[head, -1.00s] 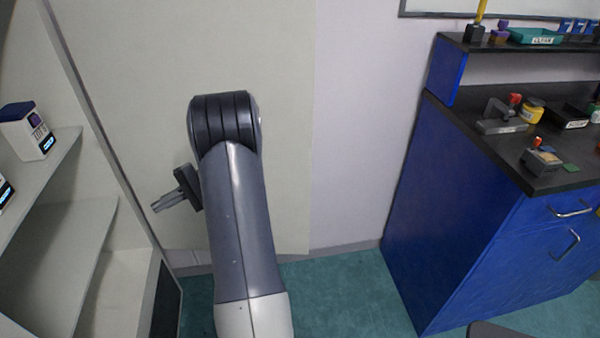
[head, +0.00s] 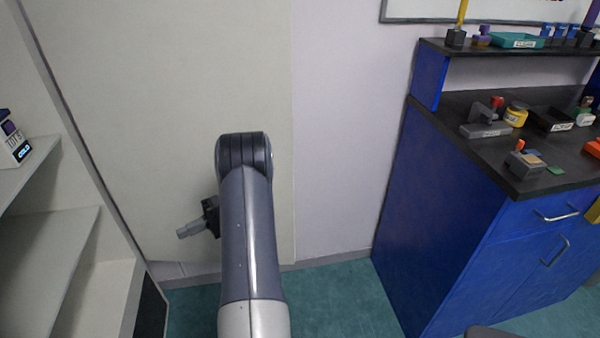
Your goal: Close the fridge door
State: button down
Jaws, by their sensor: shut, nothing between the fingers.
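The fridge (head: 85,225) stands open at the left, with its pale shelves showing. The fridge door (head: 150,90) is the large cream panel beyond my arm. It stands swung open from the fridge's right side, with its free edge near the middle of the picture. My gripper (head: 181,233) is shut and empty. It points left in front of the door's lower part, to the right of the fridge opening. I cannot tell whether it touches the door. My arm hides part of the panel.
A small white box (head: 14,142) sits on a fridge shelf. A blue cabinet (head: 440,215) with a dark worktop stands at the right, bearing several small items. Green floor (head: 340,295) is free between my arm and the cabinet.

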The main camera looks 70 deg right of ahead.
aim_at(150, 88)
jog(key=k+l+u, duration=0.15)
jog(key=k+l, duration=0.15)
jog(key=k, duration=0.15)
jog(key=l+z, duration=0.2)
jog(key=k+l+z, duration=0.15)
jog(key=l, duration=0.3)
jog(key=i+l+z, duration=0.15)
jog(key=z, duration=0.15)
jog(key=i+l+z, duration=0.1)
jog(key=z, duration=0.15)
jog(key=i, duration=0.1)
